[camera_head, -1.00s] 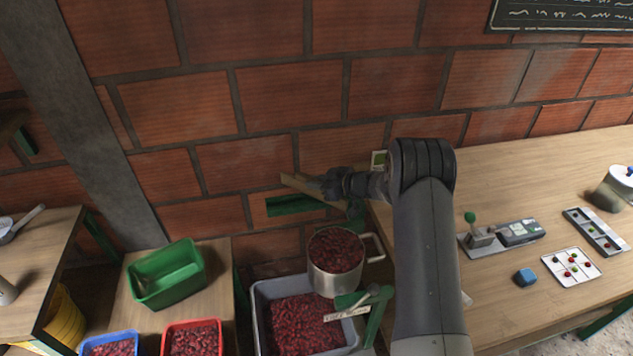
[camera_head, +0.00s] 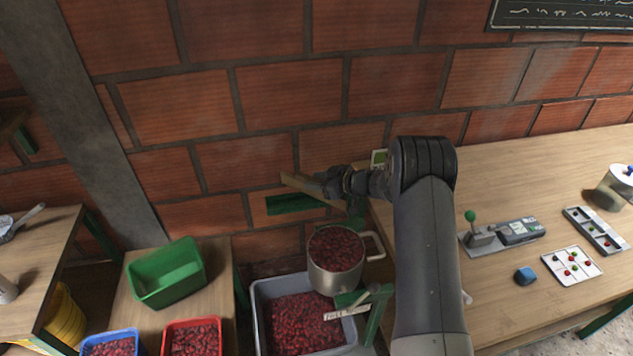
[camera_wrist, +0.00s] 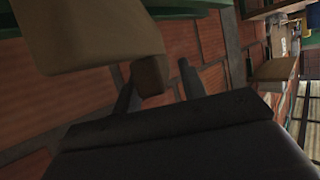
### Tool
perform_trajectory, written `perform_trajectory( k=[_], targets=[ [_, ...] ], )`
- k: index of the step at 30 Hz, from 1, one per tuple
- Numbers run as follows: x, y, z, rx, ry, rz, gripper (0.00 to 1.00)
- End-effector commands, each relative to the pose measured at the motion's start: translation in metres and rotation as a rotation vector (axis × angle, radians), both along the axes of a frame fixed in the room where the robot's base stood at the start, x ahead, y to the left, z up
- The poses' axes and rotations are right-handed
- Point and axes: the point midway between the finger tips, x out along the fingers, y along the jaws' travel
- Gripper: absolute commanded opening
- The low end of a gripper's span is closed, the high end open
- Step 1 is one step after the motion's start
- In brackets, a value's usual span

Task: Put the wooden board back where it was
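The wooden board (camera_head: 304,186) is a narrow pale tan piece, tilted, just above a green metal part near the brick wall in the head view. My gripper (camera_head: 329,184) is at its right end. In the wrist view the board's broad tan face (camera_wrist: 95,38) fills the upper left, and a darker brown end (camera_wrist: 149,76) shows between the fingers. My gripper (camera_wrist: 158,88) has its fingers spread apart; the left one is beside the brown end, and a gap shows at the right one. The board's far end and what bears it are partly hidden.
A metal pot of red cherries (camera_head: 336,254) stands just below my gripper, above a grey crate (camera_head: 258,318) of cherries. A green bin (camera_head: 167,272) stands lower left. The long table (camera_head: 500,190) at right holds a lever device (camera_head: 502,234), trays and a blue block.

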Motion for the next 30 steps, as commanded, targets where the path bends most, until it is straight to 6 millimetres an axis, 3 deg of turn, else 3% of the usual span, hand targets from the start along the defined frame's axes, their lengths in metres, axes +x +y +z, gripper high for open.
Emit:
perform_trajectory(
  k=[15, 21, 30],
  targets=[
    [-0.051, -0.08, 0.038, 0.0, -0.001, -0.004, 0.4],
    [-0.06, -0.091, 0.044, -0.001, 0.001, -0.001, 0.4],
    [-0.061, -0.092, 0.044, -0.001, 0.001, -0.001, 0.4]
  ],
)
